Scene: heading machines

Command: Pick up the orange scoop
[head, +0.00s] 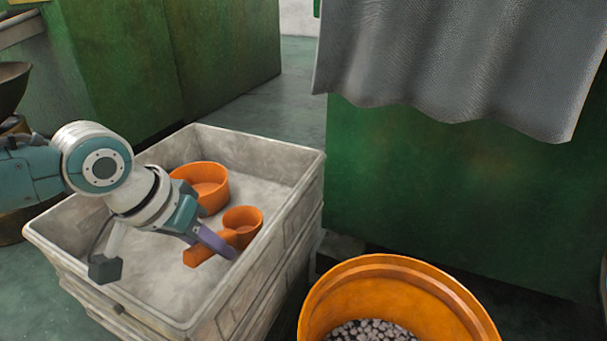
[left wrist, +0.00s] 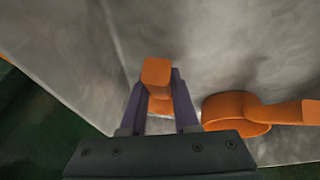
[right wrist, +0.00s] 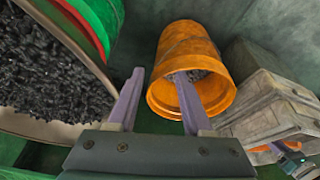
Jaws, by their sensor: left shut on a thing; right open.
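The orange scoop (head: 246,218) is in the grey crate near its right wall; its cup and stubby handle show in the head view. My left gripper (head: 222,246) reaches down into the crate and is shut on the scoop's handle. In the left wrist view the handle (left wrist: 157,75) stands between the two purple fingers (left wrist: 157,92), and the cup is hidden. A second, wider orange scoop (head: 205,180) lies behind it in the crate; it also shows in the left wrist view (left wrist: 236,110). My right gripper (right wrist: 158,95) is open and empty, outside the head view.
The worn grey crate (head: 265,147) has raised walls around the left gripper. An orange bucket (head: 375,270) of small grey pieces stands to its right. Green machines (head: 450,180) and a grey cloth (head: 460,60) stand behind. A large bin of dark bits (right wrist: 50,80) is left in the right wrist view.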

